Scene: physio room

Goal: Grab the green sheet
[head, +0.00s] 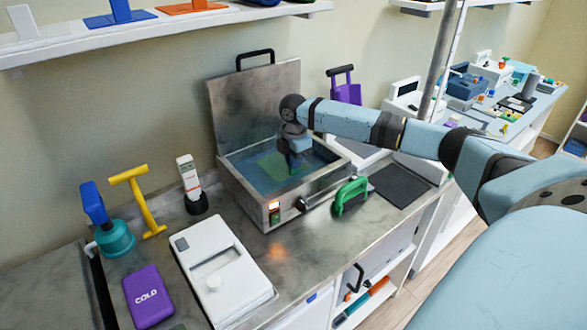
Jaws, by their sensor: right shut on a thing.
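The green sheet (270,166) lies in the blue water of an open metal bath (262,205). My right gripper (293,166) reaches down into the bath from the right, at the right part of the sheet. It is shut on the sheet; the fingertips are small and dark, and the exact grip is hard to see. My left gripper is not in view.
The bath's lid (255,100) stands open behind it. A green clamp-like handle (350,195) stands at its right front. A white device (222,270), a purple cold pack (148,296), a yellow tool (140,200) and a thermometer (190,178) are on the left counter. A shelf (170,30) hangs above.

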